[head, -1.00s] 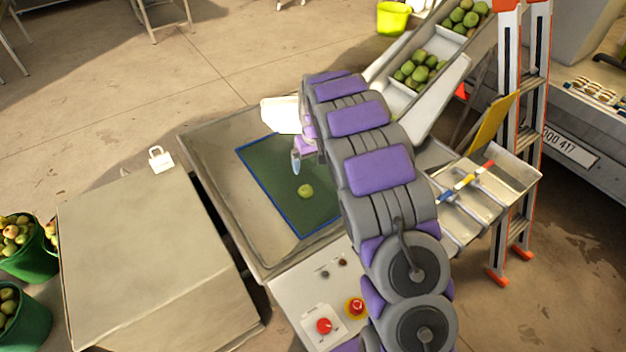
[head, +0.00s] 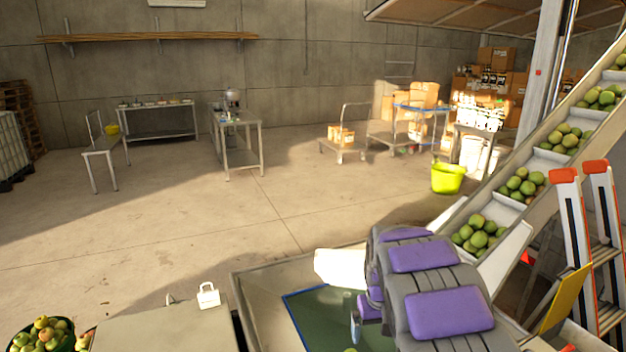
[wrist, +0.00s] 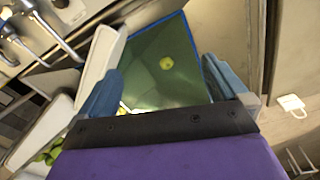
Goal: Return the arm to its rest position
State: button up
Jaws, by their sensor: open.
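My arm, grey with purple pads, rises at the bottom right of the head view. My gripper (wrist: 165,88) shows in the wrist view with its two blue-grey fingers spread wide and nothing between them. One fingertip also shows in the head view (head: 355,325). The gripper hangs above a green mat with a blue edge (wrist: 150,60). A single green apple (wrist: 167,63) lies on the mat, below and apart from the fingers. In the head view the mat (head: 315,310) is partly hidden by the arm, and only the apple's top shows at the bottom edge.
A sloped conveyor (head: 513,197) carrying green fruit rises at the right, beside an orange-tipped ladder (head: 565,215). A grey box top (head: 170,325) with a white padlock-shaped item (head: 208,296) stands at left. A yellow-green bucket (head: 447,179) stands behind.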

jog(key=s+r+m+g, duration=0.1)
jog(key=s+r, duration=0.3)
jog(key=s, duration=0.6)
jog(key=s+r, duration=0.4)
jog(key=s, duration=0.6)
jog(key=s+a+g, duration=0.1)
jog(key=s+a, duration=0.1)
jog(key=s, duration=1.9)
jog(key=shift+s+f+g, duration=0.15)
jog(key=shift+f+g, duration=0.05)
jog(key=shift+g, duration=0.1)
jog(key=shift+c, duration=0.2)
